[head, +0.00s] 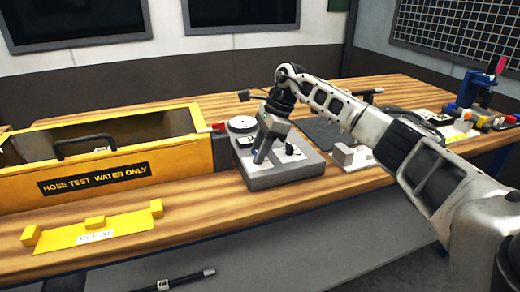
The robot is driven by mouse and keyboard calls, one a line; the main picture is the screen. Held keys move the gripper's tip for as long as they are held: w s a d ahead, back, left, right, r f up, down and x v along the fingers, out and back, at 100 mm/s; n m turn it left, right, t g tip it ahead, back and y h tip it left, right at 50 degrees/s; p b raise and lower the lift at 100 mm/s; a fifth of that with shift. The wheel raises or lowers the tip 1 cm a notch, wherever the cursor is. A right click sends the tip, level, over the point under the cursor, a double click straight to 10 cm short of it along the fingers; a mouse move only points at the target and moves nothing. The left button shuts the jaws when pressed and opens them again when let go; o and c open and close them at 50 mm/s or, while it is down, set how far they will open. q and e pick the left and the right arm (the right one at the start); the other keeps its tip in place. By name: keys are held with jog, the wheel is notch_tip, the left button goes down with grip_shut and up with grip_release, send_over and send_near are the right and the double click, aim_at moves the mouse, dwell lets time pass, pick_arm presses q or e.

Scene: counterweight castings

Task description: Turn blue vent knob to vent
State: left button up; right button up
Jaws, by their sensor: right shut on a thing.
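A grey block-shaped fixture (285,178) with a round white gauge (242,124) on top sits on the wooden bench. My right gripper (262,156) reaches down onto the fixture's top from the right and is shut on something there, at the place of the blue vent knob. The knob itself is hidden by the fingers, so its angle cannot be read. A small black part on a light plate (290,150) shows just right of the fingers. My left gripper is not in view.
A yellow bin (100,185) marked "HOSE TEST WATER ONLY" stands left of the fixture, with a yellow plate (95,232) before it. A dark mat (325,132) and a light block (352,158) lie to the right. Tools (475,100) crowd the far right.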

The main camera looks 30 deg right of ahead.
jog(key=shift+w+n, duration=0.1)
jog(key=shift+n, duration=0.5)
jog(key=o, duration=1)
jog(key=shift+r, duration=0.1)
jog(key=shift+d+r, duration=0.2)
jog(key=shift+r, duration=0.15)
jog(key=v, duration=1.5)
jog(key=shift+w, duration=0.15)
